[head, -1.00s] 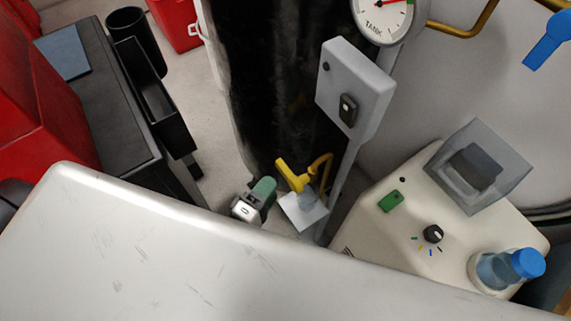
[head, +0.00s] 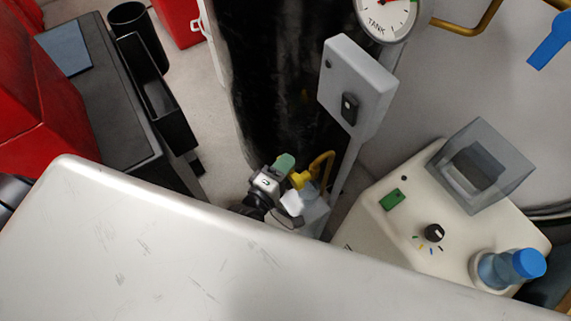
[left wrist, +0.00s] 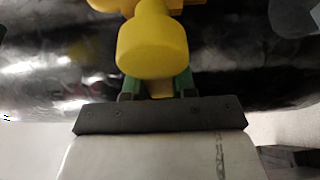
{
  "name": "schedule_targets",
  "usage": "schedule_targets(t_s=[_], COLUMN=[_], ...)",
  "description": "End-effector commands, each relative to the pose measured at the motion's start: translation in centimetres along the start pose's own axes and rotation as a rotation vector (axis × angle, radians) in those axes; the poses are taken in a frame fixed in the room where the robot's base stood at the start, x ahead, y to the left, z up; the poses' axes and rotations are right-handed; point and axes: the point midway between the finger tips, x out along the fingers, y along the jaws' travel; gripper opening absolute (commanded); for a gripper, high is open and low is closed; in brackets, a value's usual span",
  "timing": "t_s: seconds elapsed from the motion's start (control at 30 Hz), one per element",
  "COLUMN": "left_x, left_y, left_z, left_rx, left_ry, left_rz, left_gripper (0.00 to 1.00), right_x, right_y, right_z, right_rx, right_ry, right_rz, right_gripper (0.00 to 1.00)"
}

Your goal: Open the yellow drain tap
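The yellow drain tap (head: 300,180) sits low at the foot of the tall black tank, partly hidden by my left gripper (head: 284,164) in the head view. In the left wrist view the tap's rounded yellow handle (left wrist: 152,45) is large and close. The green fingers of my left gripper (left wrist: 157,87) stand apart on either side of a yellow part below the handle. A gap shows beside that part, and the handle hides the fingertips. My right gripper is not in view.
The black tank (head: 270,90) stands behind the tap. A grey switch box (head: 355,85) on a post is above right. A cream machine (head: 385,225) with a clear box and blue-capped bottle (head: 505,268) is at right. A white surface (head: 150,240) fills the front.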

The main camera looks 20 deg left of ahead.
Motion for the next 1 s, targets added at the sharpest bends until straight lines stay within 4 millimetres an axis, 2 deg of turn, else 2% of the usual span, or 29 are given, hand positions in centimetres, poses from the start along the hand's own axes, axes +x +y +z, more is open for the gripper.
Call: schedule_targets(t_s=[0.03,0.1,0.37,0.5,0.63,0.8,1.0], left_x=[0.0,0.0,0.0,0.0,-0.1,-0.2,-0.2], left_y=[0.0,0.0,-0.1,-0.4,-0.9,-2.0,-2.2], left_z=[0.0,0.0,0.0,0.0,0.2,0.5,0.5], left_rx=[0.000,0.001,-0.024,-0.119,-0.246,-0.419,-0.439], left_ry=[0.000,0.000,-0.001,-0.001,0.000,0.000,-0.001], left_rz=[0.000,-0.001,-0.012,-0.051,-0.105,-0.176,-0.183], left_gripper=[0.11,0.00,0.00,0.00,0.00,0.00,0.00], right_x=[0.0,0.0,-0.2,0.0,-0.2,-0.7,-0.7], right_y=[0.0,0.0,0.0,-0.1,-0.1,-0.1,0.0], right_z=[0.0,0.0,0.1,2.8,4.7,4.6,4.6], right_rx=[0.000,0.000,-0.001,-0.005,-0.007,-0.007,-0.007], right_ry=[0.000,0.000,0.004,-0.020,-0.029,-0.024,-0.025], right_rz=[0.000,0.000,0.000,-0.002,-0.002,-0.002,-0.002], right_gripper=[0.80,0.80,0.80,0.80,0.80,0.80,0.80])
